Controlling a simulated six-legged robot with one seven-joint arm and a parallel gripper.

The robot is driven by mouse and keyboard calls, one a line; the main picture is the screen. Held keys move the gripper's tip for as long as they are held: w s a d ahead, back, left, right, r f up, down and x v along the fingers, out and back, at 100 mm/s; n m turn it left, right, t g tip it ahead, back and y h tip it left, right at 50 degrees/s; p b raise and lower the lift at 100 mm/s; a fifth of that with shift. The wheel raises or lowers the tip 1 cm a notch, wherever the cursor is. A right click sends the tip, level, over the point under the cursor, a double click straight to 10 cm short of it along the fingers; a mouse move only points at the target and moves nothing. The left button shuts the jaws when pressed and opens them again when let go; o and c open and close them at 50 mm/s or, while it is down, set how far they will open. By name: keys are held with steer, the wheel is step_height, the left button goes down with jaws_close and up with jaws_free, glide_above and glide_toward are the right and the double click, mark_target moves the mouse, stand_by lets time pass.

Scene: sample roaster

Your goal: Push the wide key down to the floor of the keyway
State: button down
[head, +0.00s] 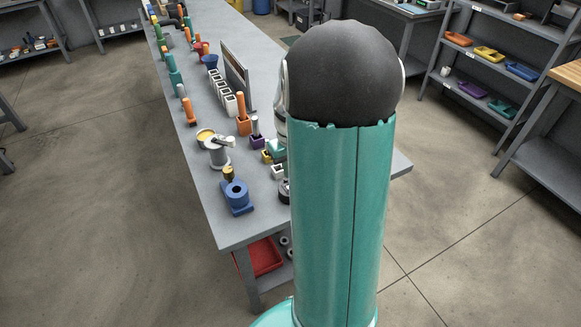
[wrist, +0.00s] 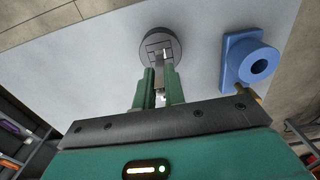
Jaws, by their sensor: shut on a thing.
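In the wrist view a dark round block (wrist: 148,48) stands on the grey bench top, with slot lines across its upper face. My gripper (wrist: 161,80) is at its near edge, its two green fingers shut on a narrow pale metal piece, which seems to be the wide key (wrist: 160,75). The key's far end meets or overlaps the block's face at the slot. I cannot tell how deep it sits. In the head view, my own arm hides the gripper and the key, and only a sliver of the dark block (head: 284,191) shows beside the arm.
A blue block with a round bored boss (wrist: 240,60) stands right of the round block in the wrist view; it also shows in the head view (head: 237,198). A grey stand with a yellow-topped cup (head: 217,152) and several coloured blocks line the bench. The bench's front corner is clear.

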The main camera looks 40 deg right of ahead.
steer(key=shift+f, duration=2.15)
steer(key=c, duration=1.4)
jaws_free()
step_height(320, 180, up, 14)
steer(key=shift+f, duration=0.15)
steer(key=s+a+r+n+t, duration=0.1)
steer(key=a+r, duration=0.2)
steer(key=a, duration=0.4)
steer(key=s+a+r+n+t, duration=0.1)
steer(key=a+r, duration=0.3)
steer(key=a, duration=0.3)
steer(key=s+a+t, duration=0.1)
steer(key=s+a, duration=0.1)
steer(key=a, duration=0.2)
steer(key=s+a+r+n+t, duration=0.1)
steer(key=s+a, duration=0.2)
steer(key=a, duration=0.2)
steer(key=s+a+t, duration=0.1)
steer(key=s+a, duration=0.2)
steer(key=a, duration=0.1)
steer(key=shift+s+a+r+t, duration=0.2)
steer(key=shift+r+t, duration=0.1)
steer(key=shift+r, duration=0.1)
